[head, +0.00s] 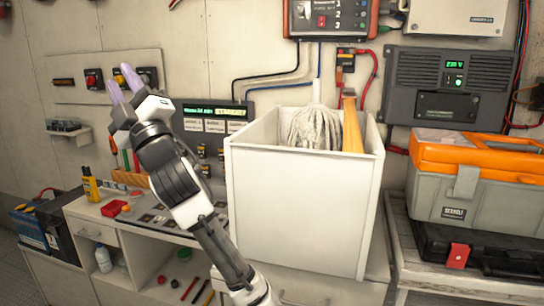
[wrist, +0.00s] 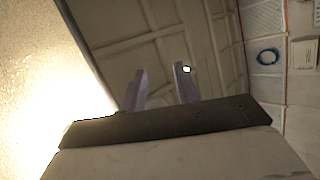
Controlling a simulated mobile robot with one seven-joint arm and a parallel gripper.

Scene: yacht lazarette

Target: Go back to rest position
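My gripper (head: 125,78) is raised in front of the back wall, at the upper left in the head view, with its fingers pointing up. In the wrist view my gripper (wrist: 160,88) shows two pale purple fingers standing apart with an empty gap between them. It touches nothing that I can see. My arm reaches up from the bottom middle of the head view, left of the white bin.
A tall white bin (head: 290,210) holding a mop head (head: 315,127) stands right of my arm. An orange and grey toolbox (head: 470,180) is at the right. A workbench with small items (head: 115,208) lies below my gripper. A switch panel (head: 65,77) is on the wall.

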